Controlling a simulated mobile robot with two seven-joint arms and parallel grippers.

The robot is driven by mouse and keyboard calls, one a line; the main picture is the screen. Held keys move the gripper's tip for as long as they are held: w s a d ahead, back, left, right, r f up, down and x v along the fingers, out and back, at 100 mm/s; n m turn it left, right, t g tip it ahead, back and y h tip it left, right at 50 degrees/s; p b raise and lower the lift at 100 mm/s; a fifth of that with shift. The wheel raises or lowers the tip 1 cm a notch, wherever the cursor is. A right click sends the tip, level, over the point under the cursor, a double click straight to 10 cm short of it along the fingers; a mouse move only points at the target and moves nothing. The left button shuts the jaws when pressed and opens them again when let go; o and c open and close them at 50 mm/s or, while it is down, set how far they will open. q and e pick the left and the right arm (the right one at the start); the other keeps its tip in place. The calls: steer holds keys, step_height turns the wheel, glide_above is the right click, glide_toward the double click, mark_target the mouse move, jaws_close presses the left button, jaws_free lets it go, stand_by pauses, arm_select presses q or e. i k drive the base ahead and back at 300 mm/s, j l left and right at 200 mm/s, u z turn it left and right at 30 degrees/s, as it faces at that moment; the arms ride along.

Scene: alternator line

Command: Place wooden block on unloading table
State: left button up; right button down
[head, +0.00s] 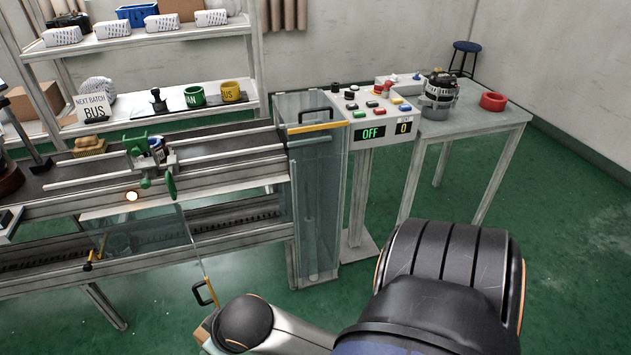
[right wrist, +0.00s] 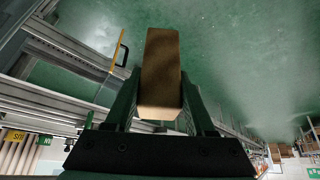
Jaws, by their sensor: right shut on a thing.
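The wooden block (right wrist: 160,62) is a tan, oblong piece in the right wrist view. My right gripper (right wrist: 160,88) is shut on it, with one finger on each side, and the block sticks out beyond the fingers above the green floor. In the head view my right arm crosses the bottom, and a small tan edge shows beside it at the lower left; the gripper itself is mostly hidden there. A grey table (head: 480,121), which looks like the unloading table, stands at the right. My left gripper is not in view.
An alternator (head: 439,96) and a red ring (head: 493,101) stand on the grey table. A control panel (head: 372,108) with buttons adjoins it. The conveyor frame with a clear guard (head: 318,205) fills the left. Open green floor (head: 575,260) lies at the right.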

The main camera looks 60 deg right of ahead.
mark_target(467, 109)
steer(key=k+l+z, duration=0.15)
steer(key=l, duration=0.45)
steer(key=l+z, duration=0.1)
steer(key=l, duration=0.55)
steer(key=l+z, duration=0.15)
steer(key=l, duration=0.45)
steer(key=l+z, duration=0.1)
steer(key=l, duration=0.55)
steer(key=l+z, duration=0.15)
steer(key=l, duration=0.45)
steer(key=i+l+z, duration=0.15)
steer(key=l, duration=0.5)
steer(key=l+z, duration=0.1)
steer(key=l, duration=0.5)
steer(key=i+l+z, duration=0.15)
steer(key=l, duration=0.45)
